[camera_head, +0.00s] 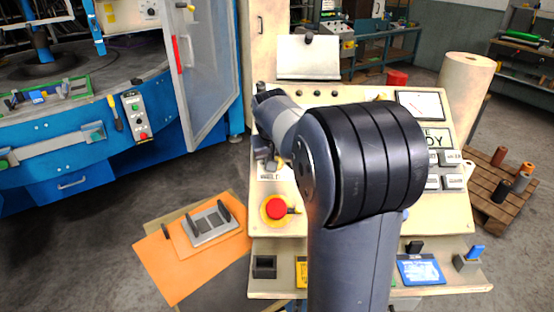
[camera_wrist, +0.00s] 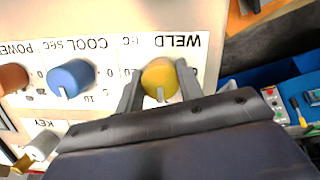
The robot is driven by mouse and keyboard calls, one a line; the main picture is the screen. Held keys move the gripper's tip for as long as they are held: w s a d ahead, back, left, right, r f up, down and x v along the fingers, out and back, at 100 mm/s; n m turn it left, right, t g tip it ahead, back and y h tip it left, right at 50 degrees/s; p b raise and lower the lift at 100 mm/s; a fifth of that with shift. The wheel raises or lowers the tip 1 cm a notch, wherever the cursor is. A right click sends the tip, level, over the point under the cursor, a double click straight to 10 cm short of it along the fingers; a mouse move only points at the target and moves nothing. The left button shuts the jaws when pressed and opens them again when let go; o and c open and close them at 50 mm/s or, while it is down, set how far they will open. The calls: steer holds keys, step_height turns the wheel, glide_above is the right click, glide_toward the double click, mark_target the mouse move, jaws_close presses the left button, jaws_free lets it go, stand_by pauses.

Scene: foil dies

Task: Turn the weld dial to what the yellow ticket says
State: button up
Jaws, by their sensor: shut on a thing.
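The weld dial (camera_wrist: 158,76) is a yellow round knob under an upside-down WELD label in the wrist view. A pale pointer mark shows on its side nearest my gripper. My gripper (camera_wrist: 160,84) has one finger on each side of the knob and is shut on it. In the head view my own arm hides the dial. A yellow card (camera_head: 301,272), perhaps the yellow ticket, stands on the panel's lower ledge, partly behind my arm; its writing cannot be read.
A blue knob (camera_wrist: 71,78) and an orange knob (camera_wrist: 12,78) sit beside the weld dial. The sloped panel also carries a red stop button (camera_head: 276,208), a meter (camera_head: 420,105) and several pale push buttons. A blue card (camera_head: 420,270) lies on the right ledge.

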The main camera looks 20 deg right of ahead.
steer(key=shift+c, duration=1.1)
steer(key=m, duration=0.4)
steer(key=shift+y+b, duration=0.35)
steer(key=shift+y, duration=0.05)
steer(key=m, duration=0.4)
steer(key=shift+t+y+b, duration=0.3)
steer(key=shift+t, duration=0.1)
steer(key=o, duration=1)
